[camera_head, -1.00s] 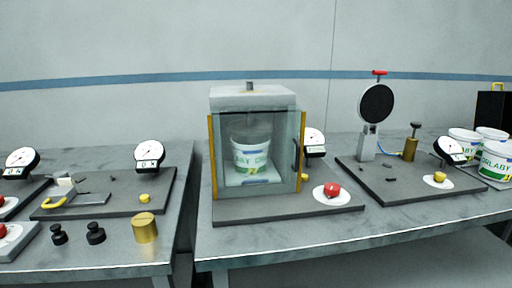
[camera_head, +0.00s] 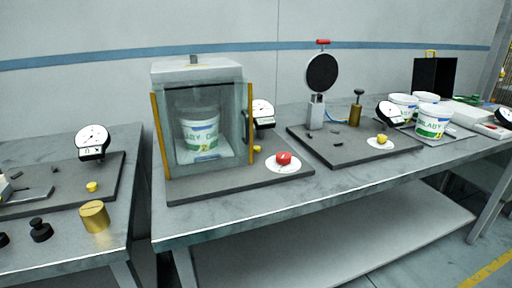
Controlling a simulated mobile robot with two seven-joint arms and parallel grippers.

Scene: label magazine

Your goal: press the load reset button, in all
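No label that I can read marks a load reset button. A red button (camera_head: 283,158) sits on a white disc in front of the glass-sided test chamber (camera_head: 160,130), with a small yellow button (camera_head: 257,149) just behind it. Another yellow button (camera_head: 382,140) sits on a white disc on the middle-right station, below a dial gauge (camera_head: 390,114). A further yellow button (camera_head: 92,187) is on the left station below its dial gauge (camera_head: 92,142). Neither of my grippers is in view.
A white tub (camera_head: 201,134) stands inside the chamber. A round black disc on a stand (camera_head: 322,73) and a brass cylinder (camera_head: 355,115) rise from the middle-right station. Several white tubs (camera_head: 433,122) stand further right. A brass weight (camera_head: 95,216) is on the left table. A gap separates the tables.

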